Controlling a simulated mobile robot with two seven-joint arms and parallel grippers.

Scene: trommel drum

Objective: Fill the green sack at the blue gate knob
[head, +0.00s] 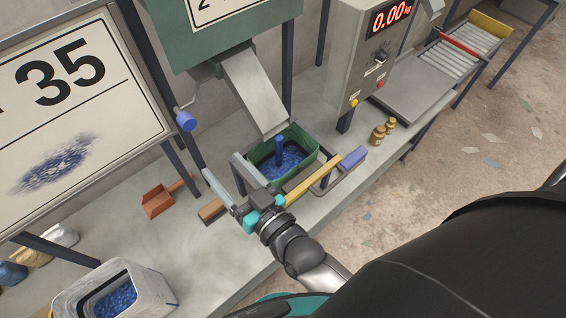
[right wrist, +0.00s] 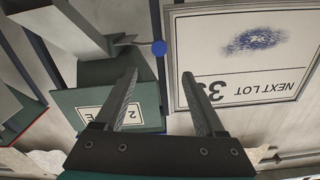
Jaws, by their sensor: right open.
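The blue gate knob (head: 186,121) sticks out on a grey lever at the left of the chute (head: 258,90). In the right wrist view the knob (right wrist: 158,47) shows beyond and between the fingertips, untouched. My right gripper (head: 220,165) is open and empty, its fingers pointing up and left below the knob; it also shows in the right wrist view (right wrist: 159,75). The green sack (head: 306,161) stands open under the chute mouth with blue pellets inside. A short blue column (head: 279,144) rises from them; I cannot tell if it is falling pellets. My left gripper is out of view.
The scale display (head: 391,15) reads 0.00. An orange scoop (head: 160,200) and a white bin of blue pellets (head: 142,277) are at left. The sign (head: 75,75) reads 35. Brass weights (head: 379,134) stand right.

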